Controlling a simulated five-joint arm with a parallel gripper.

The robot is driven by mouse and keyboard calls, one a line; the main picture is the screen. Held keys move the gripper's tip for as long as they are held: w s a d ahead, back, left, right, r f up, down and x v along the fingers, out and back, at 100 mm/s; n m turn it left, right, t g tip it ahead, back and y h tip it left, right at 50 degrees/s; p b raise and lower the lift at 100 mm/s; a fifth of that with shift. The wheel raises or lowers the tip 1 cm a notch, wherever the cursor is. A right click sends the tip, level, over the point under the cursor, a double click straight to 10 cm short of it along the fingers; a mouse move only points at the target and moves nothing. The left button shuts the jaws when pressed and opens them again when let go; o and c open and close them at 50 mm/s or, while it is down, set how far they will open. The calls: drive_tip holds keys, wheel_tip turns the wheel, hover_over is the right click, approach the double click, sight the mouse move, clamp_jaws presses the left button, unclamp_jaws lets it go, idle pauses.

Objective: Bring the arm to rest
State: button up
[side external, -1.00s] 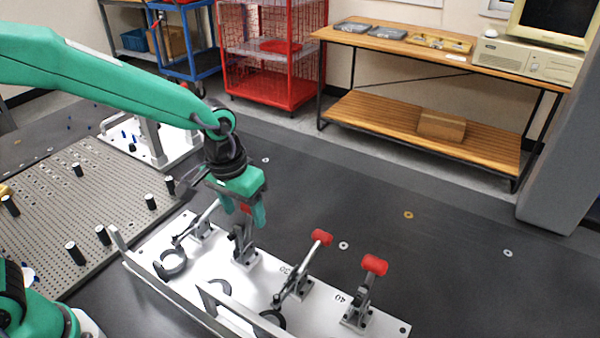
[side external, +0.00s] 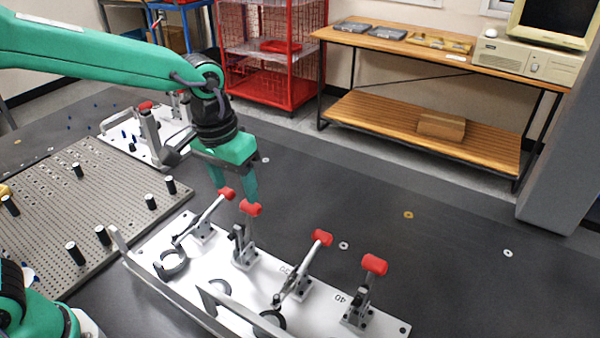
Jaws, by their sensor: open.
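My gripper (side external: 233,190) is green and hangs down from my raised arm, just above and behind the left end of the white clamp plate. The nearest red-tipped toggle clamps (side external: 244,248) stand just below and in front of the fingertips; the red tips partly overlap the fingers in this view. I cannot tell whether they touch, but the gripper looks clear of them.
The white plate (side external: 385,325) carries several toggle clamps with red tips. A perforated grey plate (side external: 110,200) with black pegs lies left. A second white fixture (side external: 180,145) stands behind it. The dark table (side external: 450,260) to the right is mostly clear, with a few washers.

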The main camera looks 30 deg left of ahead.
drive_tip(key=s+a+r+t, duration=0.2)
drive_tip(key=s+a, duration=0.5)
drive_tip(key=s+a+r+t, duration=0.2)
drive_tip(key=s+a, duration=0.5)
drive_tip(key=shift+s+r+y, duration=0.25)
drive_tip(key=shift+r+y, duration=0.05)
drive_tip(key=shift+r, duration=0.05)
